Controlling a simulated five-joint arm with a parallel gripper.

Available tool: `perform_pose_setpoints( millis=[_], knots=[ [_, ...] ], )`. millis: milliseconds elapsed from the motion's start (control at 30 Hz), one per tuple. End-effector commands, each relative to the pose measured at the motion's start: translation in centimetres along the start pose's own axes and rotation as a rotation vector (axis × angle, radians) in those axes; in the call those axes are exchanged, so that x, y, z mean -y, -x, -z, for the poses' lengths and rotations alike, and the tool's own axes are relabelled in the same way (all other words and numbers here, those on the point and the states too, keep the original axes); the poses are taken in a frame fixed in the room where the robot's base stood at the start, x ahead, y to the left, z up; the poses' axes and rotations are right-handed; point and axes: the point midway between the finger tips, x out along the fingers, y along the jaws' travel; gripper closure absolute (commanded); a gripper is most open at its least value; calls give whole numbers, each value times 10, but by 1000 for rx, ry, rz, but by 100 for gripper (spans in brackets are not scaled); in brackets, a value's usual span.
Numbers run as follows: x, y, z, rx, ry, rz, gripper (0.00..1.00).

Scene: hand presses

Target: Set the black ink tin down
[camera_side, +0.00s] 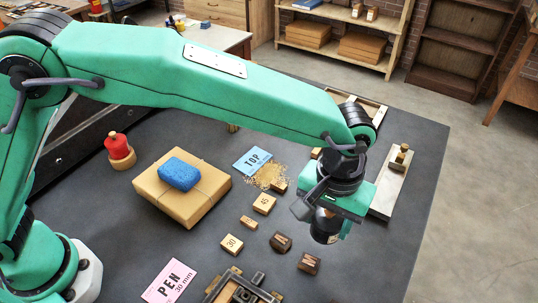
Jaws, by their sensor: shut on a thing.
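My gripper (318,208) is at the right of the dark work table (100,225), pointing down, and shut on the black ink tin (325,229).
Dark letter blocks (281,242) and (309,263) lie just left of and below the tin. Numbered wooden blocks (264,204) lie further left. A parcel (205,205) bears a blue sponge (179,174). A pale board (392,185) stands right. The table's lower right is clear.

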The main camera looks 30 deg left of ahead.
Motion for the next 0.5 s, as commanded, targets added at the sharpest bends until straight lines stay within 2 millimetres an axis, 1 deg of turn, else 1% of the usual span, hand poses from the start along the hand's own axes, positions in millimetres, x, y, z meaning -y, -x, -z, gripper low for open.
perform_pose_setpoints(
  millis=[100, 333, 500],
  knots=[
    [7, 1, 0, -2, -9, -2, 81],
    [9, 0, 0, -2, -13, -2, 81],
    [12, -5, 9, -1, -11, -1, 81]
  ],
)
